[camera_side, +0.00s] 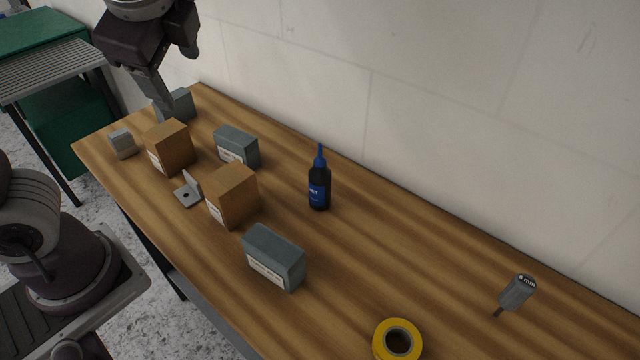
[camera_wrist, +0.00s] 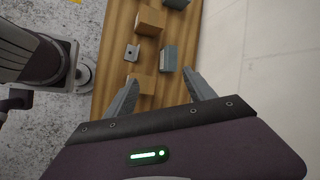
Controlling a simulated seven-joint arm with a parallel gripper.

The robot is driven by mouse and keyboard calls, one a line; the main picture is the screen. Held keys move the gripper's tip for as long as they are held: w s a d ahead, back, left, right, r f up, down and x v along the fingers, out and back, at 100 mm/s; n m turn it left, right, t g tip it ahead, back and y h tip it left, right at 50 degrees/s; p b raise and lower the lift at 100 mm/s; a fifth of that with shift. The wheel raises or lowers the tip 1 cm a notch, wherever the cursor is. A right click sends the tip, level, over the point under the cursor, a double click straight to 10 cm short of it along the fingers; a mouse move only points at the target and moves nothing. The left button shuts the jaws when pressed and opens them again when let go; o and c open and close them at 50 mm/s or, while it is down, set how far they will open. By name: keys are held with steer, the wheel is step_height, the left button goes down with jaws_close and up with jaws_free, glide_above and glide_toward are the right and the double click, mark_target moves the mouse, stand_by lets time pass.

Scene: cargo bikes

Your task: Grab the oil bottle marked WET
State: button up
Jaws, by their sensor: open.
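The oil bottle (camera_side: 319,187) stands upright on the wooden table in the side view. It is dark with a blue nozzle cap and a blue label that seems to read WET. It does not show in the wrist view. My gripper (camera_side: 166,98) is high at the upper left, above the far left end of the table and well apart from the bottle. In the wrist view, my gripper (camera_wrist: 160,76) has its two fingers spread with nothing held between them.
Brown boxes (camera_side: 233,196) (camera_side: 169,147), grey boxes (camera_side: 274,259) (camera_side: 237,147) and a metal bracket (camera_side: 187,191) stand left of the bottle. Yellow tape (camera_side: 383,340) and a tool marked 8 mm (camera_side: 515,292) lie to the right. The wall (camera_side: 450,110) rises close behind the bottle.

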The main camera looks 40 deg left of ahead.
steer(key=w+d+m+t+y, duration=0.3)
steer(key=w+d+m, duration=0.3)
steer(key=w+m, duration=0.25)
steer(key=m+t+y, duration=0.1)
steer(key=m+t, duration=0.2)
steer(key=m, duration=0.3)
glide_above(322, 185)
steer(key=s+d, duration=0.1)
steer(key=d, duration=0.1)
step_height(322, 185, down, 2)
steer(key=shift+n, duration=0.25)
steer(key=f, duration=1.4)
steer(key=a+f, duration=0.1)
steer(key=f, duration=0.6)
steer(key=shift+f, duration=0.1)
steer(key=shift+y, duration=0.3)
steer(key=x, duration=0.6)
steer(key=shift+w+a+f, duration=0.15)
steer(key=shift+a+f, duration=0.1)
steer(key=shift+f, duration=0.2)
jaws_close()
